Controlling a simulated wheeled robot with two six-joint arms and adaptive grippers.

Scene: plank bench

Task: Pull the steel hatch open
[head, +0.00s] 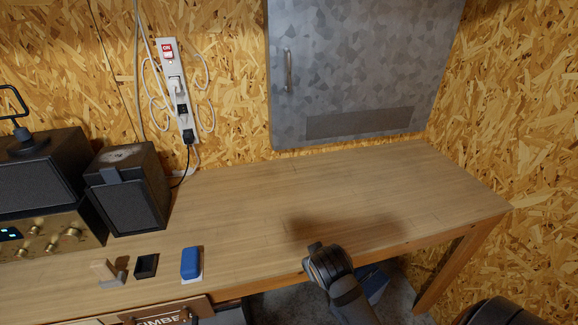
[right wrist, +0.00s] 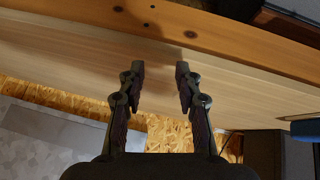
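The steel hatch (head: 365,65) is a mottled grey metal door on the back wall, above the right half of the bench. It looks shut. Its upright bar handle (head: 289,70) is near its left edge, and a darker panel runs along its lower part. My right arm ends over the bench's front edge, with the gripper end (head: 315,248) well below and in front of the hatch. In the right wrist view my right gripper (right wrist: 160,70) is open, with nothing between its fingers. A grey surface at lower left there appears to be the hatch (right wrist: 45,145). I do not see my left gripper.
The plank bench (head: 240,200) is clear beneath the hatch. A power strip (head: 178,90) with cables hangs left of the hatch. Black speakers (head: 128,190) and a brass-fronted unit (head: 45,238) stand at left. A blue block (head: 191,263) and small items lie near the front edge.

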